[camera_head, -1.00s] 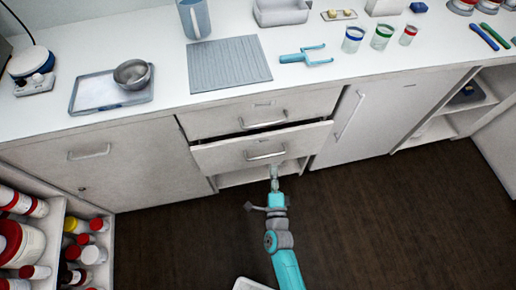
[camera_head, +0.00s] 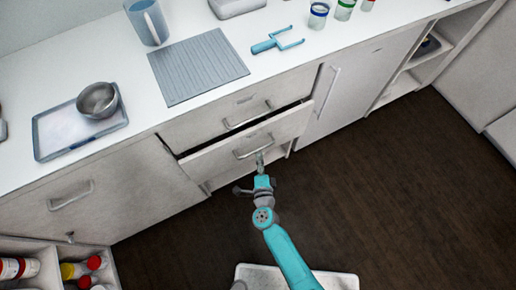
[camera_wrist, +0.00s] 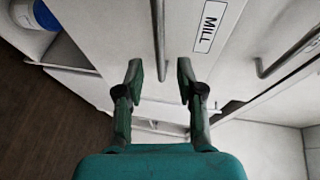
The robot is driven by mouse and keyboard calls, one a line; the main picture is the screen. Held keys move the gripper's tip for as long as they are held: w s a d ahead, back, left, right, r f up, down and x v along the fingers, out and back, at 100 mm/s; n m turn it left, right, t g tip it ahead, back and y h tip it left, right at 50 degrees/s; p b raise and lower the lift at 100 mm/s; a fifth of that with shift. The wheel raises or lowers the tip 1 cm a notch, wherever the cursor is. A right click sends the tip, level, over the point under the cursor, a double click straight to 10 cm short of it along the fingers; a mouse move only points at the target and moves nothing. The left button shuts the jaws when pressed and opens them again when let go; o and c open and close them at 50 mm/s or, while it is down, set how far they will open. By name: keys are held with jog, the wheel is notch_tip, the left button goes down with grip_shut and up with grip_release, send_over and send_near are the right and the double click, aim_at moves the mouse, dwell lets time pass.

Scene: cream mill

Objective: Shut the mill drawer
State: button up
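The mill drawer (camera_head: 218,159) is the lower drawer under the counter. It stands partly pulled out, with a dark gap along its top edge. In the wrist view its white front (camera_wrist: 185,30) carries a "MILL" label (camera_wrist: 209,26) and a bar handle (camera_wrist: 158,38). My gripper (camera_head: 260,160) is just in front of the drawer, close below its handle (camera_head: 253,146). In the wrist view my gripper (camera_wrist: 160,78) has its two fingers apart with nothing between them, and the handle's end lies near the space between the tips. I cannot tell whether a finger touches the front.
Another drawer (camera_head: 205,122) above looks closed. A cupboard door (camera_head: 345,95) is to the right. Containers stand on a low shelf (camera_head: 35,252) at bottom left. A white tray (camera_head: 335,280) is at the bottom. The dark floor (camera_head: 400,190) to the right is clear.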

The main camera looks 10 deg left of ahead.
aim_at(259, 149)
jog(key=shift+x, duration=2.85)
jog(key=shift+d, duration=0.1)
grip_shut()
